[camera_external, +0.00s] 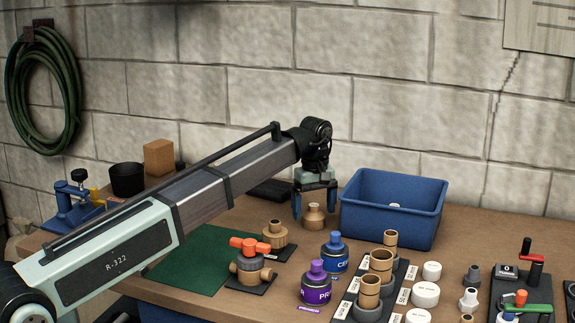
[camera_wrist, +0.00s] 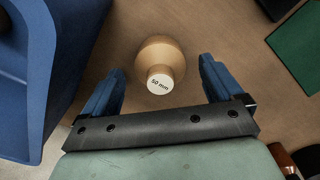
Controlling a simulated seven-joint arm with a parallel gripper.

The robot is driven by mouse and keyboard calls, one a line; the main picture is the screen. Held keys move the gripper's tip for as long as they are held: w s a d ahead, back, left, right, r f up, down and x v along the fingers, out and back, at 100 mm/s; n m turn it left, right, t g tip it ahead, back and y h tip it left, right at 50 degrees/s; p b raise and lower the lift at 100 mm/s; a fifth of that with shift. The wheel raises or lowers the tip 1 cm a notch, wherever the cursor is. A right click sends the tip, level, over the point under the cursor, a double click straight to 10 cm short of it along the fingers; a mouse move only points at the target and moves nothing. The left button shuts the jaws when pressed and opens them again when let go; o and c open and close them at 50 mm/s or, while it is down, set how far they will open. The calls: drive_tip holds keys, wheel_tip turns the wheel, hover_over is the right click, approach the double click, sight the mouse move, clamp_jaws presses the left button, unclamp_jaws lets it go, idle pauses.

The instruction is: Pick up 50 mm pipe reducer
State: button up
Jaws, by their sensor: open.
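The 50 mm pipe reducer is a tan, stepped round fitting (camera_external: 314,217) standing on the table left of the blue bin. In the wrist view the reducer (camera_wrist: 160,62) shows from above, with "50 mm" on its pale top. My gripper (camera_external: 315,203) is above and around it, with blue fingers pointing down. In the wrist view the gripper (camera_wrist: 160,80) is open, one finger to each side of the reducer, with a gap on both sides. The external view shows the reducer between the fingers, partly overlapped by them.
A blue bin (camera_external: 392,228) stands close on the right, its wall (camera_wrist: 50,60) near one finger in the wrist view. A tan fitting (camera_external: 275,233) and an orange-handled valve (camera_external: 250,262) stand to the left. Blue (camera_external: 335,252) and purple (camera_external: 317,285) cans stand in front.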

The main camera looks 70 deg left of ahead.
wheel_tip(320, 180, down, 2)
drive_tip(key=shift+f, duration=0.2)
drive_tip(key=c, duration=1.2)
